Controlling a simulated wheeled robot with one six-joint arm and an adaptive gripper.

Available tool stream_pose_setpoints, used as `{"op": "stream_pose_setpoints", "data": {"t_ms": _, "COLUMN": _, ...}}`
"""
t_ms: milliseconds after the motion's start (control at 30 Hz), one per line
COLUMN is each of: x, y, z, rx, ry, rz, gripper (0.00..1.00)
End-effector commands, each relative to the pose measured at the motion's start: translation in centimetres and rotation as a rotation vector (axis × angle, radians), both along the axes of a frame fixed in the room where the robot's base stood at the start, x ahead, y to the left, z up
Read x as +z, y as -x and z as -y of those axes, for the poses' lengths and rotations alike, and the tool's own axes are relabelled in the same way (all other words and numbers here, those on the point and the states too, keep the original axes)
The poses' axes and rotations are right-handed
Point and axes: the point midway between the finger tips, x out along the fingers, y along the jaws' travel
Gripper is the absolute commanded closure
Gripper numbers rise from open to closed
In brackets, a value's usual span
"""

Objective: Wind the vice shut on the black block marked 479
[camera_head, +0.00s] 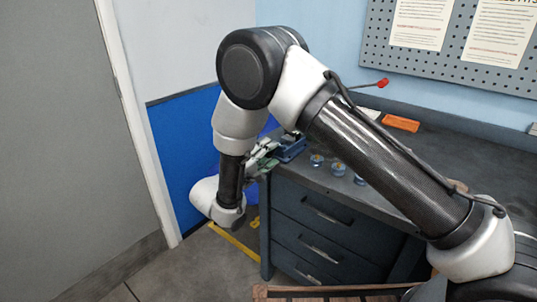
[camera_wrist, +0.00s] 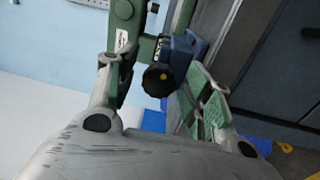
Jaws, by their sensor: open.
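I cannot read 479 on the block. My gripper (camera_wrist: 160,82) is open, with one green-padded finger on each side of the knob; I cannot tell whether they touch it. In the head view my gripper (camera_head: 262,158) is beside the blue vice (camera_head: 291,149) at the bench's left end.
The dark bench (camera_head: 435,165) has drawers below. Several small round blue-and-white pieces, one here (camera_head: 317,160), stand right of the vice. An orange box (camera_head: 401,123) lies farther back under the pegboard (camera_head: 450,65). A grey door (camera_head: 70,130) is at left.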

Motion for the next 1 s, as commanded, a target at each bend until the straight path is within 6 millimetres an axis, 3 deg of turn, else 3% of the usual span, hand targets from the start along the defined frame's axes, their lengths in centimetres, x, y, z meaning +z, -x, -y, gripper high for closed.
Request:
{"op": "stream_pose_setpoints", "data": {"t_ms": 500, "x": -0.8, "y": 7.8, "z": -6.3, "rx": 0.003, "ry": 0.0, "rz": 0.0, "gripper": 0.49}}
{"op": "stream_pose_setpoints", "data": {"t_ms": 700, "x": -0.9, "y": 9.0, "z": -7.2, "rx": 0.001, "ry": 0.001, "rz": -0.001, "gripper": 0.49}}
{"op": "stream_pose_setpoints", "data": {"t_ms": 1000, "x": -0.9, "y": 9.1, "z": -7.3, "rx": 0.001, "ry": 0.002, "rz": -0.001, "gripper": 0.49}}
